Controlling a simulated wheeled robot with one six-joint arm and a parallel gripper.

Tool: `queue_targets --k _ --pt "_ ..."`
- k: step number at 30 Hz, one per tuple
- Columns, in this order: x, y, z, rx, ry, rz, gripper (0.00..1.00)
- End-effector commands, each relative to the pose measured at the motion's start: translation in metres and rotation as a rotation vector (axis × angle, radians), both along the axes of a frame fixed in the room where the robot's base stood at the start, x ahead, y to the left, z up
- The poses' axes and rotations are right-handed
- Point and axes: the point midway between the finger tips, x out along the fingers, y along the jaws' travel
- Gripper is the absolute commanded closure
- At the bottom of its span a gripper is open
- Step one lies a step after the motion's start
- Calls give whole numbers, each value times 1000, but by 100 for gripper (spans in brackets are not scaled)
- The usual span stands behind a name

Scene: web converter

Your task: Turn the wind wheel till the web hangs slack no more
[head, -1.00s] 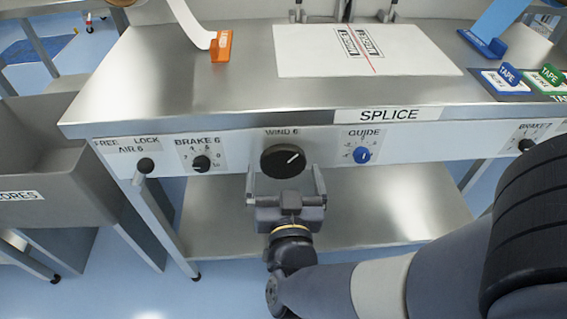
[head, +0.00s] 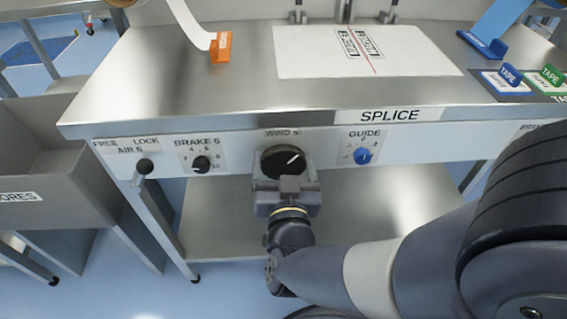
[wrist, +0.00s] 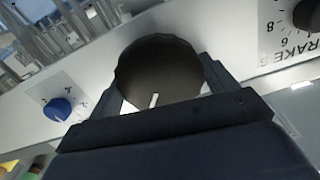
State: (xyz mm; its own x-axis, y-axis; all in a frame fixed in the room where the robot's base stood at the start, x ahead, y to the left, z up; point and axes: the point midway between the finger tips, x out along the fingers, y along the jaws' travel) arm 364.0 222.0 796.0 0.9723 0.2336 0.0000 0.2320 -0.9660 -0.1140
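The wind wheel (head: 284,158) is a round black knob under the label WIND 6 on the bench's front panel.
The BRAKE 6 knob (head: 201,164) and the AIR 6 lever (head: 144,167) are left of the wheel. The blue GUIDE knob (head: 362,156) is to its right. A printed white sheet (head: 400,60) lies on the steel bench (head: 150,80). A grey bin (head: 40,150) stands at left.

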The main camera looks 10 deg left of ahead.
Motion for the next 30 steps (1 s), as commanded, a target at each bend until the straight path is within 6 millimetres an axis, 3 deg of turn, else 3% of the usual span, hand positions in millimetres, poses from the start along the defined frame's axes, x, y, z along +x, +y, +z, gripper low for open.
queue_targets --k 7,17,30 --pt "0 0 0 0 0 0 43" --pt "0 0 -2 54 13 0 43" --pt "0 -1 -4 387 91 1 43"
